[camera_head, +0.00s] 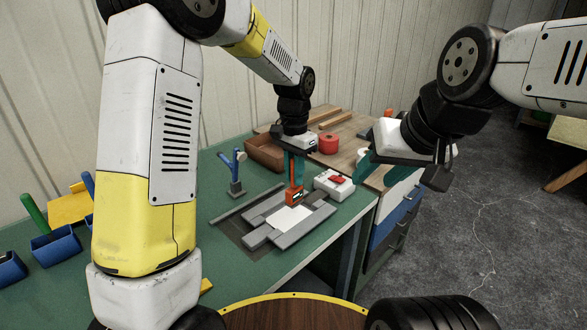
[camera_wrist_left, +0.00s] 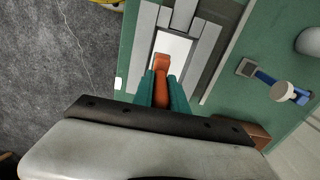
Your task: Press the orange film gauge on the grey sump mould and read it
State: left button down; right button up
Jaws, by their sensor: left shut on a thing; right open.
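The grey sump mould (camera_head: 268,226) lies on the green bench top, with a white rectangular surface (camera_head: 288,219) in its middle. My left gripper (camera_head: 294,180) points down over the far end of the mould, its teal fingers shut on the orange film gauge (camera_head: 295,194). In the left wrist view the gauge (camera_wrist_left: 162,62) sits between the fingers (camera_wrist_left: 162,88), its tip over the white surface. I cannot tell whether the tip touches it. My right gripper (camera_head: 366,172) is open and empty, to the right of the mould and above the bench's right side.
A white box with a red top (camera_head: 335,184) stands just right of the gauge. A blue clamp-like stand (camera_head: 236,175) is left of the mould. A brown tray (camera_head: 265,153) and a red cylinder (camera_head: 328,143) are behind. Blue bins (camera_head: 57,247) stand at left.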

aim_at(295, 194)
pick_arm(q)
jog(key=shift+w+d+f, duration=0.1)
jog(key=shift+w+f, duration=0.1)
jog(key=shift+f, duration=2.8)
jog(key=shift+s+f, duration=0.1)
jog(key=shift+f, duration=0.45)
jog(key=shift+r, duration=3.55)
